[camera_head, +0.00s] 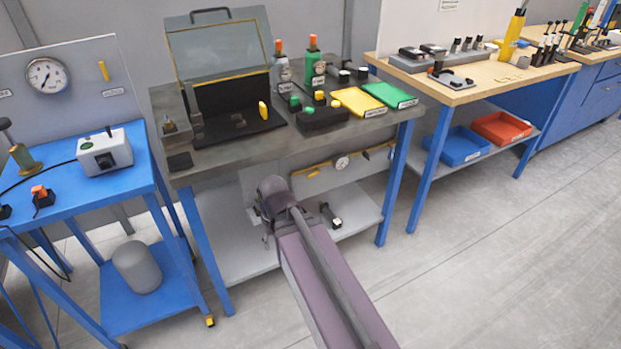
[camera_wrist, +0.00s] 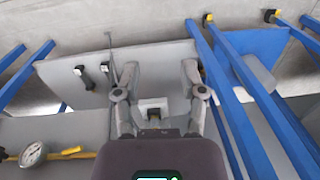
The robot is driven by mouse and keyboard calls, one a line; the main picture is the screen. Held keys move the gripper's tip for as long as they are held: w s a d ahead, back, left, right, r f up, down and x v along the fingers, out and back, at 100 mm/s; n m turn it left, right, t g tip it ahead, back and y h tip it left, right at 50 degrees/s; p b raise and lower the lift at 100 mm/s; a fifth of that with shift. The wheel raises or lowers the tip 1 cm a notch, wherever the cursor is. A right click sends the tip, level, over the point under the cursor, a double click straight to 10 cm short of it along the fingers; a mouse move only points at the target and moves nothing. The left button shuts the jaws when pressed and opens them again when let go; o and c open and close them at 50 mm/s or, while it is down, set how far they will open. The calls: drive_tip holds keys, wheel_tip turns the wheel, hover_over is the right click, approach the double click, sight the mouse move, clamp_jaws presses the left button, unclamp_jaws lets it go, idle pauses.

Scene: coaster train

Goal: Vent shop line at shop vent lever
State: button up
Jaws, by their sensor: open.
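My gripper (camera_wrist: 161,78) is open in the wrist view, its two fingers spread apart and nothing held between them. A small white block (camera_wrist: 153,104) with a dark and yellowish middle shows between the finger bases; I cannot tell what it is. A yellow lever (camera_wrist: 70,151) lies beside a round gauge (camera_wrist: 33,153) at lower left, apart from the fingers. In the head view, yellow levers (camera_head: 313,174) and a gauge (camera_head: 342,162) sit below the middle bench top. My arm reaches there and hides the gripper's fingers. Labels are unreadable, so I cannot tell which lever is the shop vent lever.
The middle bench (camera_head: 222,150) overhangs a grey lower shelf (camera_head: 235,262) with a small black item (camera_head: 330,215). Blue legs (camera_wrist: 232,95) stand right of my gripper. A blue cart (camera_head: 100,185) is at left, with another gauge (camera_head: 47,75). Floor at right is clear.

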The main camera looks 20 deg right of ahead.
drive_tip(key=w+d+f+m+t+y+b, duration=0.1)
drive_tip(key=w+d+f+y+b, duration=0.35)
drive_tip(key=w+b, duration=0.2)
drive_tip(key=m+t+y+b, duration=0.4)
drive_tip(key=t+y+b, duration=0.4)
drive_tip(key=t+b, duration=0.55)
approach(312, 175)
drive_tip(key=s+d+g+b, duration=0.2)
drive_tip(key=d, duration=0.1)
drive_tip(key=shift+w+d+r, duration=0.15)
drive_tip(key=shift+d+r, duration=0.1)
drive_tip(key=shift+r, duration=0.15)
drive_tip(key=shift+a, duration=0.1)
drive_tip(key=x, duration=1.3)
drive_tip(key=shift+w+a, duration=0.2)
drive_tip(key=shift+w, duration=0.1)
